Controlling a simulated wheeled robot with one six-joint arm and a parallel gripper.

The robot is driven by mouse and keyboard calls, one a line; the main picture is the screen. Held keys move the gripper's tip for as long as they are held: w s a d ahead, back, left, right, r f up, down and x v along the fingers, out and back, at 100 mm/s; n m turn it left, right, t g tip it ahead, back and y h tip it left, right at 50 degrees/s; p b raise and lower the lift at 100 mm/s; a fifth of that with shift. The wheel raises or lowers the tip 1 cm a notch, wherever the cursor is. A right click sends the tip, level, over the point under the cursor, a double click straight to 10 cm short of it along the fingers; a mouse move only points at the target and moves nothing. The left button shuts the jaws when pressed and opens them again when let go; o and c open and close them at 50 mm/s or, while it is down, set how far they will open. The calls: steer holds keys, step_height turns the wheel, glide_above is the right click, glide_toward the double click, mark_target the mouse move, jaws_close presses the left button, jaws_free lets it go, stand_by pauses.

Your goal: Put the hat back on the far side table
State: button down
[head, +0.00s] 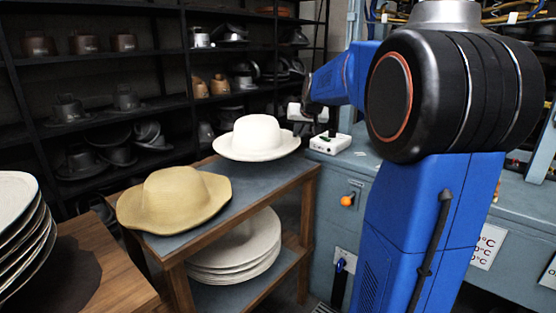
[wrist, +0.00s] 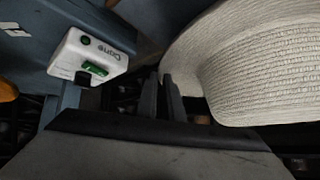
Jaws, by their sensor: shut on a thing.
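A white woven hat (head: 257,136) is upright, crown up, at the far end of the wooden side table (head: 300,178) with a grey top. I cannot tell whether its brim rests on the top or hangs just above it. My gripper (head: 298,124) is at the right edge of this hat, shut on its brim. In the wrist view the two fingers of my gripper (wrist: 165,82) are close together, and the white hat (wrist: 255,65) fills the upper right. The exact grip on the brim is hard to see.
A tan hat (head: 174,198) lies on the near part of the same table. White hat blanks (head: 238,250) are stacked on its lower shelf. A white control box (head: 330,143) sits on the grey-blue machine just right of my gripper. Dark shelves (head: 120,105) stand behind.

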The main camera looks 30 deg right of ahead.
step_height(320, 180, down, 8)
steer(key=shift+f, duration=0.1)
steer(key=c, duration=1.9)
jaws_free()
steer(key=v, duration=1.2)
steer(key=s+a+f+n+g+y, duration=0.1)
steer(key=s+a+f, duration=0.2)
steer(key=s+a, duration=0.45)
steer(key=s+a+f+n+g+y, duration=0.1)
steer(key=s+a+f+n, duration=0.15)
steer(key=s+a, duration=0.55)
steer(key=s+a+f+n+g, duration=0.1)
steer(key=s+a+f, duration=0.3)
steer(key=s, duration=0.4)
steer(key=s+a+f+n, duration=0.1)
steer(key=s+a+f, duration=0.3)
steer(key=s+f, duration=0.3)
steer(key=shift+s+a+g+y, duration=0.3)
steer(key=shift+s+g, duration=0.1)
steer(key=shift+s, duration=0.5)
